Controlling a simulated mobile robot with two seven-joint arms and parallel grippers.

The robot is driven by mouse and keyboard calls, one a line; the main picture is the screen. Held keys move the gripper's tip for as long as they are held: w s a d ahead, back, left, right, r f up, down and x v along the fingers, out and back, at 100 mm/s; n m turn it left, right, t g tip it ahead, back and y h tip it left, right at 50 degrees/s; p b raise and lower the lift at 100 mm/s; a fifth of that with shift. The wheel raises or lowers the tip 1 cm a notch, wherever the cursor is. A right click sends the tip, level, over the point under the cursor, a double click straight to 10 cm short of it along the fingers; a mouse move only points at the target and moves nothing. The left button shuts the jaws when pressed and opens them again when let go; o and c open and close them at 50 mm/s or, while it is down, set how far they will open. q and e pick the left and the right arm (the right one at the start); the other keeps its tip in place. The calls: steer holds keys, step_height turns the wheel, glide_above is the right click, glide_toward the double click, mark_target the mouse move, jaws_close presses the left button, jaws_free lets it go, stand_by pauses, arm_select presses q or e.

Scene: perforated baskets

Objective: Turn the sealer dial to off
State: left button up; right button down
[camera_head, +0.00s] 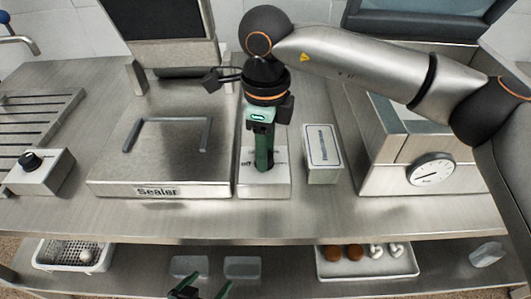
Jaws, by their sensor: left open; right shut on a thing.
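The sealer (170,175) is a flat steel unit labelled "Sealer", with a raised dark rectangular bar on top. A narrow control box (279,184) stands against its right side, with partly hidden lettering on its top. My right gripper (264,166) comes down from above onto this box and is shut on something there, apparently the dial. The fingers hide the dial, so I cannot tell its pointing. My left gripper (200,287) is open and empty at the bottom edge, in front of the lower shelf.
A small box with a black knob (30,162) stands at the left. A white box (323,155) stands right of the control box, then a scale with a round gauge (432,170). The lower shelf holds a white basket (45,255) and a tray (330,272).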

steer(key=n+b, duration=0.1)
steer(key=n, duration=0.4)
steer(key=shift+w, duration=0.1)
steer(key=shift+r+n, duration=0.1)
steer(key=shift+n, duration=0.2)
stand_by(0.4)
steer(key=shift+c, duration=2.2)
jaws_free()
step_height(320, 180, up, 12)
steer(key=p, duration=0.1)
steer(key=shift+r, duration=0.2)
